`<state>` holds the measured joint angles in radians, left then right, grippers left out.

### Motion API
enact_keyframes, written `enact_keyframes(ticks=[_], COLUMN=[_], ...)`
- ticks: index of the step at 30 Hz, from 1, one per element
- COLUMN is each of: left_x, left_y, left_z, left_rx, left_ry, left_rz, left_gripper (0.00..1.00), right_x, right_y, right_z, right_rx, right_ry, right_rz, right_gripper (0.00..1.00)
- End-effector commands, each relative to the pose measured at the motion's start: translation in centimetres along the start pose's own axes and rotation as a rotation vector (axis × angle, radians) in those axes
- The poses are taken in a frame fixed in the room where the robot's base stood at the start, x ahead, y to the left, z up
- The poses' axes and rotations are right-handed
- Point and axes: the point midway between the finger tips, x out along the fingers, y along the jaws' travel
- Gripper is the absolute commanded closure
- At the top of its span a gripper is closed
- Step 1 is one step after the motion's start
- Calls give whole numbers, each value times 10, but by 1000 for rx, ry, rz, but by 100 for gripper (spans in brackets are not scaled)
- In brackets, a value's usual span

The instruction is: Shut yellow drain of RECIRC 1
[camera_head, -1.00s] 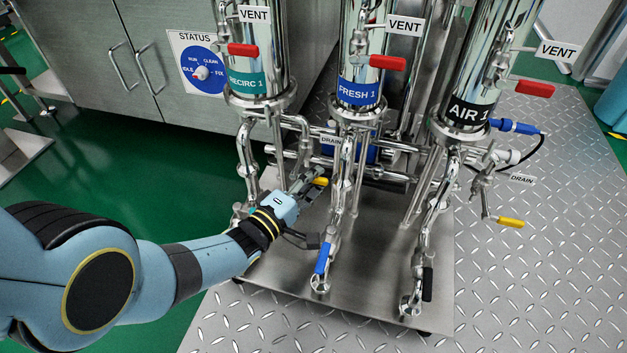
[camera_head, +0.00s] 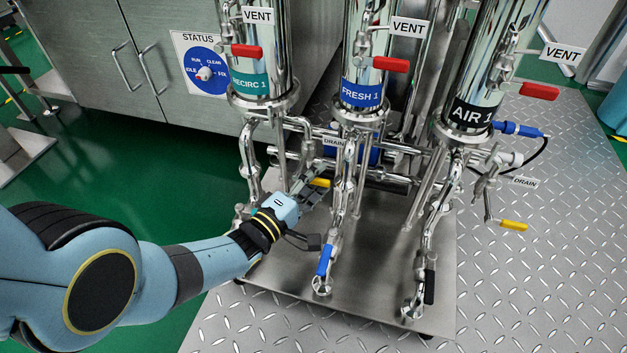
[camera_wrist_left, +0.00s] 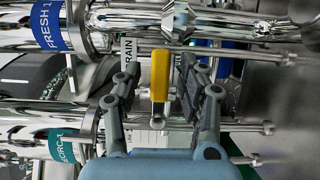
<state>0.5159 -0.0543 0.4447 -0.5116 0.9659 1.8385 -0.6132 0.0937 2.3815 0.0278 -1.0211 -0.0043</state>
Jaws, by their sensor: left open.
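The yellow drain handle (camera_head: 320,183) below the RECIRC 1 column (camera_head: 258,60) shows just at my left gripper's fingers. In the left wrist view the yellow handle (camera_wrist_left: 160,75) stands upright in the picture, between the two fingers, with visible gaps on both sides. My left gripper (camera_head: 314,184) is open around it; it also shows in the left wrist view (camera_wrist_left: 164,88). The handle's valve body is partly hidden by the fingers in the head view. A DRAIN label (camera_head: 334,142) hangs just behind. My right gripper is not in view.
The FRESH 1 pipe with a blue handle (camera_head: 324,260) stands close right of my gripper. Another yellow handle (camera_head: 514,226) sits under AIR 1 (camera_head: 470,113). Red vent handles (camera_head: 247,51) are above. Bare base plate (camera_head: 385,270) lies below.

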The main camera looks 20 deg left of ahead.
Motion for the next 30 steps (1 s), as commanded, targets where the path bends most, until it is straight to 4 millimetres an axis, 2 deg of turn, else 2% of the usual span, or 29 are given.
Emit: enact_keyframes(ticks=[4,8,15,21,25,30], left_x=[-5,-18,-72,-107,-118,-121], left_y=[0,-1,-1,-1,0,0], left_z=[0,1,0,0,0,-1], left_rx=[1,1,0,0,0,0], left_ry=[0,0,1,1,1,1], left_rz=[1,-1,-3,-1,-1,0], left_gripper=[60,60,60,60,60,60], right_x=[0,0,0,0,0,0], right_y=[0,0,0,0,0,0], right_z=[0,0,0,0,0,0], right_rx=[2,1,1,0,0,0], right_ry=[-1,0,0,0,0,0], right_rz=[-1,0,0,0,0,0], right_gripper=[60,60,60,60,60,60])
